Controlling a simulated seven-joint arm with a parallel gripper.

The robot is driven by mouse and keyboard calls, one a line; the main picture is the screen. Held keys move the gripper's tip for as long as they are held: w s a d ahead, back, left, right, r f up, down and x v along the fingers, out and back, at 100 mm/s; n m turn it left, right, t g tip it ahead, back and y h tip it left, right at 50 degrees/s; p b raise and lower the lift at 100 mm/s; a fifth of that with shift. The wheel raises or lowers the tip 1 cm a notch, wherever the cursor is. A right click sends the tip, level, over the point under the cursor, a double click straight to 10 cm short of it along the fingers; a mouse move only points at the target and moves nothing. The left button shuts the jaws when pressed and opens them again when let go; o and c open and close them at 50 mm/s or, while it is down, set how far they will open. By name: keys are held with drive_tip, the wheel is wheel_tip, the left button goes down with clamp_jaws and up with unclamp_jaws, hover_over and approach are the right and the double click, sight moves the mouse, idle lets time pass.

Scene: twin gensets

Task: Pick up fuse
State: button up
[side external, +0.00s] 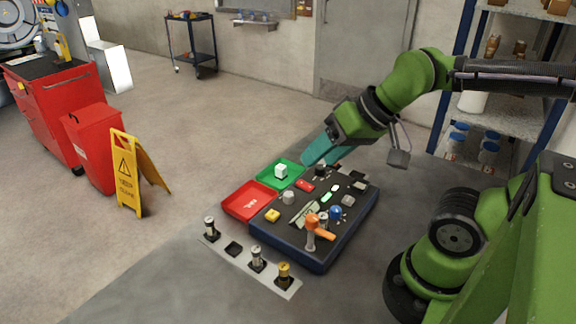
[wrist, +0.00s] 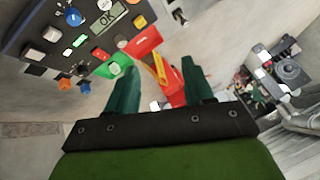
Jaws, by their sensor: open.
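Several fuse-like cylinders with metal caps stand upright on a pale strip (side external: 243,264) in front of the panel: one at the left end (side external: 210,228), one right of the middle (side external: 257,258) and a brass-topped one at the right end (side external: 284,274). A dark square seat (side external: 233,249) between them is empty. A small white block (side external: 281,170) lies in a green tray (side external: 263,180); I cannot tell what it is. My gripper (side external: 308,161) is open and empty, above the far end of the panel beside the green tray. Its two teal fingers are apart in the wrist view (wrist: 158,75).
The dark panel (side external: 330,240) carries knobs, buttons and an orange-handled lever (side external: 320,230). A red tray (side external: 248,200) adjoins the green one. A yellow wet-floor sign (side external: 125,170) and red bin (side external: 95,145) stand to the left. The floor between is clear.

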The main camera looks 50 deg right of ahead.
drive_tip(key=c, duration=0.4)
drive_tip(key=shift+o, duration=0.2)
drive_tip(key=n+g+h, duration=0.2)
drive_tip(key=n+g, duration=0.4)
drive_tip(key=g, duration=0.1)
hover_over(323, 215)
wheel_tip(323, 215, down, 12)
drive_tip(key=shift+w+r, duration=0.15)
drive_tip(key=shift+r, duration=0.1)
drive_tip(key=shift+s+f, duration=0.2)
drive_tip(key=shift+f, duration=2.5)
